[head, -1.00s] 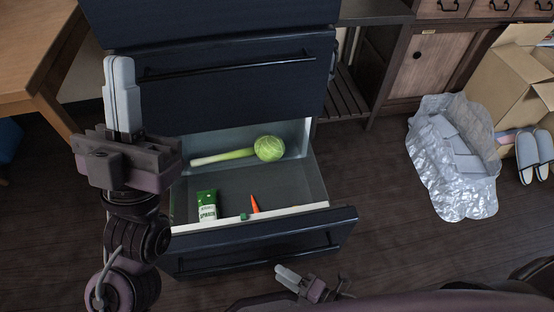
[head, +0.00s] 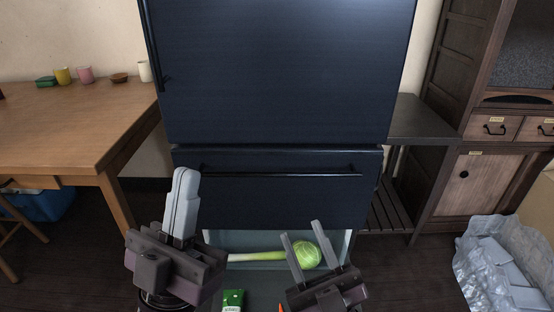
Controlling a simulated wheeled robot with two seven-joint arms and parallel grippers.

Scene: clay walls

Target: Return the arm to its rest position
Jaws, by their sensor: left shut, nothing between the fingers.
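My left gripper (head: 183,205) is raised at the lower left, in front of the dark blue fridge (head: 280,75). Its fingers are together with nothing between them. My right gripper (head: 302,240) is at the lower middle, over the open bottom drawer (head: 342,246). Its two fingers stand apart, with no object held between them. A green cabbage (head: 309,258) shows just behind its fingers, and a leek (head: 256,256) lies to the left of the cabbage. A green carton (head: 233,299) and the tip of a carrot (head: 281,308) show at the bottom edge.
A wooden table (head: 70,125) with several cups and a bowl stands at the left. A dark side shelf (head: 420,120) and a wooden cabinet (head: 480,185) stand at the right. A crumpled silver bag (head: 495,270) lies on the floor at the lower right.

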